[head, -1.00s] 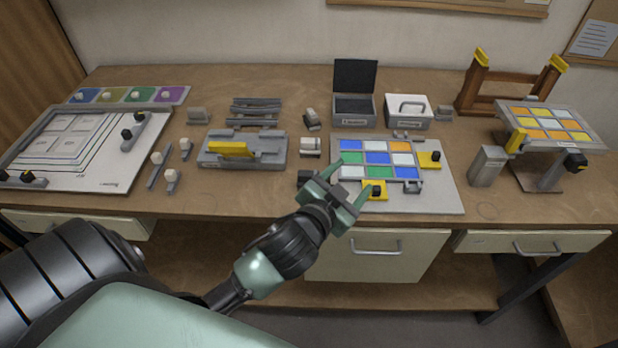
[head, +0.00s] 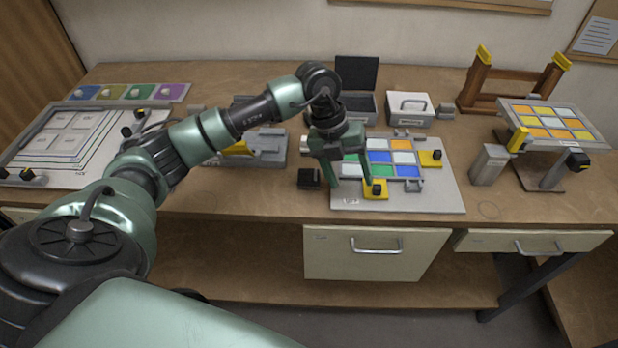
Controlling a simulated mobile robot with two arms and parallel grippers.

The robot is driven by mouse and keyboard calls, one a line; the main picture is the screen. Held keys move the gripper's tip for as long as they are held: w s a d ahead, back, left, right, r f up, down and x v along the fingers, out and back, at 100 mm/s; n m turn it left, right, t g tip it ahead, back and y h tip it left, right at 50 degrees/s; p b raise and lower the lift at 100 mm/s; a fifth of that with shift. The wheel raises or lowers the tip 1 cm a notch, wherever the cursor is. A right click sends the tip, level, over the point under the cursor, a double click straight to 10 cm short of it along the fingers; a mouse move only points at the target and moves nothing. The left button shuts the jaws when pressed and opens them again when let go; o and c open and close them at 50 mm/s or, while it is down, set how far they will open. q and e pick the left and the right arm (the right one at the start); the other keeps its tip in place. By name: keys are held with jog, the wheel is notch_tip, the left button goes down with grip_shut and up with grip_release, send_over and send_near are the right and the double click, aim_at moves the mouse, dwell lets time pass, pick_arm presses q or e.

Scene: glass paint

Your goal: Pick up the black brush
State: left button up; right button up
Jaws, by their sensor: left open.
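A small black block (head: 310,178) sits on the table just left of the grey board with coloured glass panes; it may be the black brush, but its shape is too small to be sure. My left gripper (head: 351,190) is open and points down over the left part of the glass board (head: 440,195). Its fingers are apart with nothing seen between them, and the black block is to their left, outside them. My right gripper is not in view.
A yellow clamp (head: 377,188) is close to the gripper's right finger. An open black-lidded box (head: 356,75) and a white box (head: 409,108) stand behind. A tilted tile stand (head: 548,125) is at right. Bare table lies in front of my arm.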

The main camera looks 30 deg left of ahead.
aim_at(308, 171)
pick_arm(q)
jog(key=a+y, duration=0.1)
jog(key=a, duration=0.2)
jog(key=a+r+n+y, duration=0.1)
jog(key=a, duration=0.3)
jog(key=a+y, duration=0.1)
jog(key=a, duration=0.2)
jog(key=shift+s+a+r+n+g+y, duration=0.2)
jog(key=shift+a+r+n+g+y, duration=0.1)
jog(key=shift+n+g+y, duration=0.1)
jog(key=shift+a+f, duration=0.1)
jog(key=shift+f, duration=0.15)
notch_tip(308, 171, down, 6)
jog(key=p, duration=0.3)
jog(key=shift+f, duration=0.6)
jog(key=c, duration=1.2)
